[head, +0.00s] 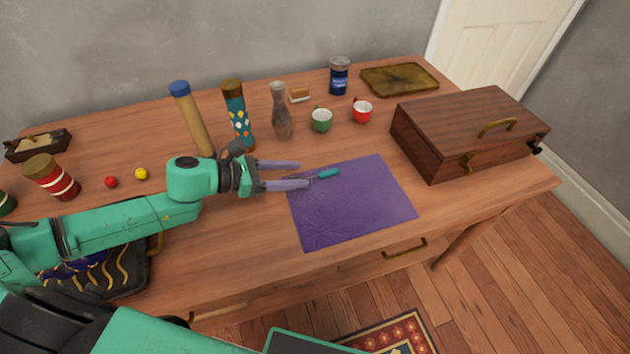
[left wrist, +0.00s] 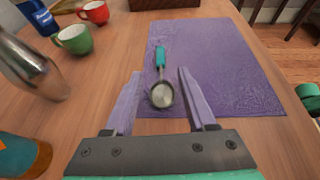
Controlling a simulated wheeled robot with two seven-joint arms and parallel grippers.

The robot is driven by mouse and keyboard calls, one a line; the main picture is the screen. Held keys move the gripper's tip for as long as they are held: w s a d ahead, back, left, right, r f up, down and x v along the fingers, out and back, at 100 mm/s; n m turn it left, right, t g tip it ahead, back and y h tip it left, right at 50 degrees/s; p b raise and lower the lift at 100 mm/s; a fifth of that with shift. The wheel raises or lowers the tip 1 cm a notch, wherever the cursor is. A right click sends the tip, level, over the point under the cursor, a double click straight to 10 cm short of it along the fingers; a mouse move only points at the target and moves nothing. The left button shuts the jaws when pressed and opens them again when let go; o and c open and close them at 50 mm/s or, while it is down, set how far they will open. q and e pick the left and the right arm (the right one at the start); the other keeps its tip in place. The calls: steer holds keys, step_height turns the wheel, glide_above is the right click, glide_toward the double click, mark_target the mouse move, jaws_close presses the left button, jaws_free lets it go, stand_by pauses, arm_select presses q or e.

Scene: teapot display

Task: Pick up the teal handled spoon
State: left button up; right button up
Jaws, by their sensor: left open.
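The teal handled spoon (head: 327,174) lies on the purple mat (head: 350,215), near its upper left edge in the head view. In the left wrist view its teal handle (left wrist: 160,57) points away from me and its round metal bowl (left wrist: 162,95) faces me. My left gripper (head: 303,174) is open at the left edge of the mat. Its two purple fingers lie to either side of the spoon's bowl in the left wrist view (left wrist: 158,85), with gaps on both sides. In the head view the near finger partly hides the bowl. My right gripper is not in view.
Tall containers, including a patterned one (head: 238,115), stand behind my left arm. A wooden case (head: 470,130) is at right. The mat is otherwise clear.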

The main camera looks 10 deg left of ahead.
mark_target(324, 173)
arm_select(q)
steer(key=shift+w+d+f, duration=0.1)
steer(key=shift+w+d, duration=0.25)
steer(key=shift+d, duration=0.1)
steer(key=shift+w+d+p, duration=0.2)
steer(key=shift+d+p, duration=0.05)
steer(key=shift+p, duration=0.05)
steer(key=p+x, duration=0.1)
steer(key=x, duration=0.3)
steer(key=shift+p, duration=0.3)
steer(key=shift+w+d+f, duration=0.1)
steer(key=shift+d+f, duration=0.1)
steer(key=shift+f, duration=0.05)
jaws_close()
